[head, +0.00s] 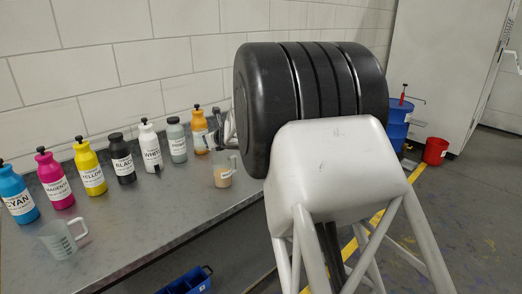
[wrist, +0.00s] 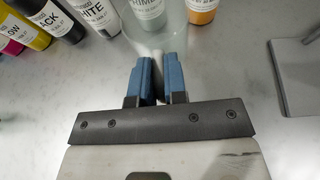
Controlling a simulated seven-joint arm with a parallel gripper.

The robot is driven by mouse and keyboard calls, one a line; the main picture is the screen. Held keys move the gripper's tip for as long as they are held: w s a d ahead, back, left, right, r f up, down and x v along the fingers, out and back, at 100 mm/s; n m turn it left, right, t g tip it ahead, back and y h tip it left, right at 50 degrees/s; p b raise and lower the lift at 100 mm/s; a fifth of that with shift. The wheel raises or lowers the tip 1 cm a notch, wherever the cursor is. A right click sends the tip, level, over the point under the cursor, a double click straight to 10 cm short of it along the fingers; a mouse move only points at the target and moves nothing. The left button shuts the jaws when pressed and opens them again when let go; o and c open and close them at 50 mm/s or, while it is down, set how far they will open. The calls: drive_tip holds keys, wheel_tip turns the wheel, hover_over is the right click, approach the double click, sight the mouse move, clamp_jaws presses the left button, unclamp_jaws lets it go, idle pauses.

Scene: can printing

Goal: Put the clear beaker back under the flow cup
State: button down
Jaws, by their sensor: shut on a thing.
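A clear round vessel, the clear beaker (wrist: 155,38), is right in front of the fingertips. My gripper is not clearly visible there. A second clear beaker (head: 62,241), seemingly empty, stands at the front left. I cannot make out the flow cup.
Bottles line the back of the metal bench (head: 130,225): cyan (head: 17,195), magenta (head: 55,182), yellow, black, white (head: 150,150), primer (head: 176,142) and orange (head: 200,132). A flat grey plate (wrist: 298,85) lies right in the wrist view. The front bench is mostly clear.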

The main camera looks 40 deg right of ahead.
drive_tip(key=s+d+f, duration=0.1)
drive_tip(key=s+d, duration=0.6)
drive_tip(key=d, duration=0.3)
drive_tip(key=s+d+f, duration=0.2)
drive_tip(key=s+d, duration=0.6)
drive_tip(key=d, duration=0.2)
drive_tip(key=s+d+f, duration=0.3)
drive_tip(key=s+d, duration=0.2)
drive_tip(key=s, duration=0.5)
drive_tip(key=s+d+f, duration=0.3)
drive_tip(key=s+d, duration=0.2)
drive_tip(key=s, duration=0.5)
drive_tip(key=shift+d+f, duration=0.3)
drive_tip(key=shift+f, duration=0.1)
drive_tip(key=w, duration=2.7)
drive_tip(key=shift+w, duration=0.3)
